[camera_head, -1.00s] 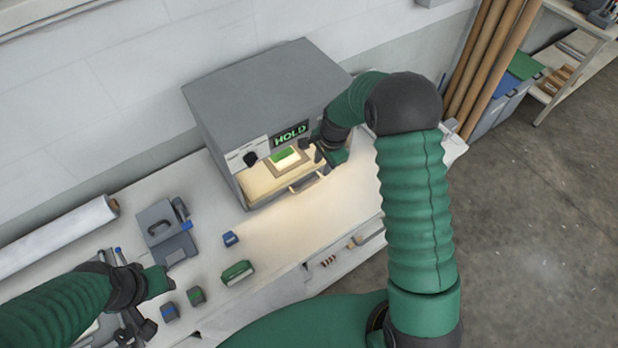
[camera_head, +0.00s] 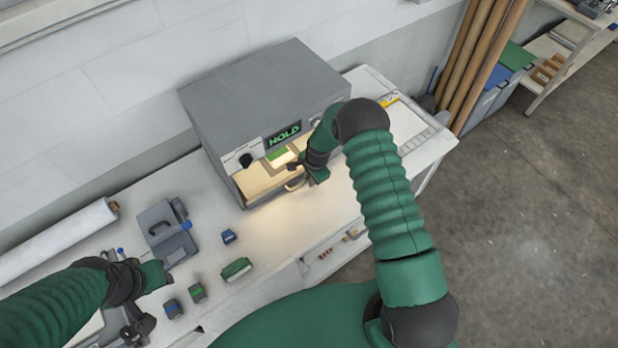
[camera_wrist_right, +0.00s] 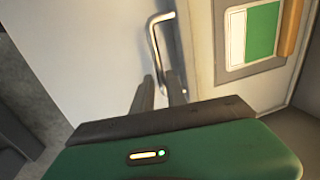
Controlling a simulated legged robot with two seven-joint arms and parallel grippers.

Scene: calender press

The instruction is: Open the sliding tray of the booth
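The booth (camera_head: 262,88) is a grey box with a lit HOLD display (camera_head: 283,135) and a dark knob. Its cream tray (camera_head: 258,183) is at the lower front opening, with a framed green-and-white piece (camera_head: 279,156) on it. The tray's bent metal handle (camera_head: 296,184) also shows in the right wrist view (camera_wrist_right: 156,42). My right gripper (camera_head: 299,172) is at the handle. In the wrist view its fingers (camera_wrist_right: 160,84) are apart, with the handle's near end between them; contact is unclear. My left gripper (camera_head: 160,275) is low at the left, away from the booth, fingertips unclear.
A white roll (camera_head: 58,240), a grey device (camera_head: 166,230) and several small blue and green blocks stand on the bench left of the booth. Bare bench (camera_head: 335,205) lies in front of the tray. Brown tubes (camera_head: 470,62) lean at the back right.

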